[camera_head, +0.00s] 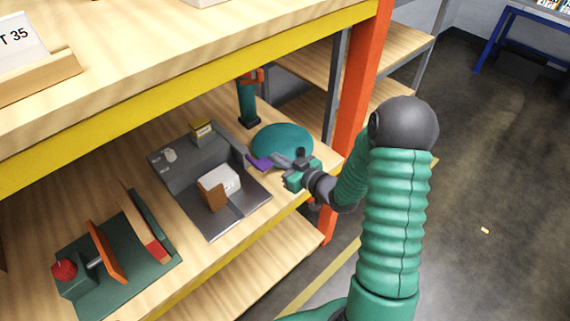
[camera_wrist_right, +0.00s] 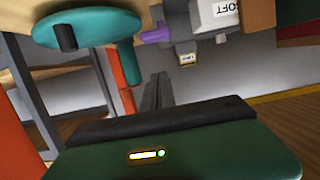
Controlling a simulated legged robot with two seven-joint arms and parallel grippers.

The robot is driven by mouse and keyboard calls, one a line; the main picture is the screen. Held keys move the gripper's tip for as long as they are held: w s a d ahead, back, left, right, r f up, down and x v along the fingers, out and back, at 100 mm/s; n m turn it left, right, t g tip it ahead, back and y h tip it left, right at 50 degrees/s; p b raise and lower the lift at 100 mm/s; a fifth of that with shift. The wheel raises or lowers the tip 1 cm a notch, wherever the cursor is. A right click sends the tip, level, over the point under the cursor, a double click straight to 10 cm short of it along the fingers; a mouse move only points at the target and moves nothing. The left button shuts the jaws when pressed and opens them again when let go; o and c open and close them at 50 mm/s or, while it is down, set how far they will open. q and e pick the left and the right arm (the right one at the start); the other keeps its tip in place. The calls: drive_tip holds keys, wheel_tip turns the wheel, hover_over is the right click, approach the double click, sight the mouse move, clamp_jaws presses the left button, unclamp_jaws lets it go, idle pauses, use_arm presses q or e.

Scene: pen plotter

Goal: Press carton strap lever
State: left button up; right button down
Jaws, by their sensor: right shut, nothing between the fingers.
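A grey machine (camera_head: 178,160) stands on the wooden shelf. A white box (camera_head: 220,182) and a brown block (camera_head: 211,196) sit on it. A purple lever-like piece (camera_head: 259,162) sticks out at the machine's right side and also shows in the wrist view (camera_wrist_right: 156,35). My right gripper (camera_head: 276,160) is at the right of the purple piece, very close to it; contact cannot be told. In the wrist view its fingers (camera_wrist_right: 157,92) are shut and empty, with the purple piece above their tips in the picture. My left gripper is not in view.
A teal disc (camera_head: 283,139) and a green post (camera_head: 248,103) stand just behind my gripper. A green device with a red knob (camera_head: 64,269) and orange plate (camera_head: 106,250) is at left. An orange upright (camera_head: 356,85) stands right of the shelf; the yellow-edged upper shelf (camera_head: 190,93) hangs above.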

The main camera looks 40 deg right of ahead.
sight(270, 166)
drive_tip(key=w+f, duration=0.1)
drive_tip(key=w, duration=0.1)
drive_tip(key=w+a+f, duration=0.1)
drive_tip(key=w+f, duration=0.1)
drive_tip(key=shift+w+f, duration=0.15)
drive_tip(key=shift+f, duration=0.7)
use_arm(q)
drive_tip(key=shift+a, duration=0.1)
use_arm(e)
drive_tip(key=shift+d+f, duration=0.15)
drive_tip(key=shift+d, duration=0.05)
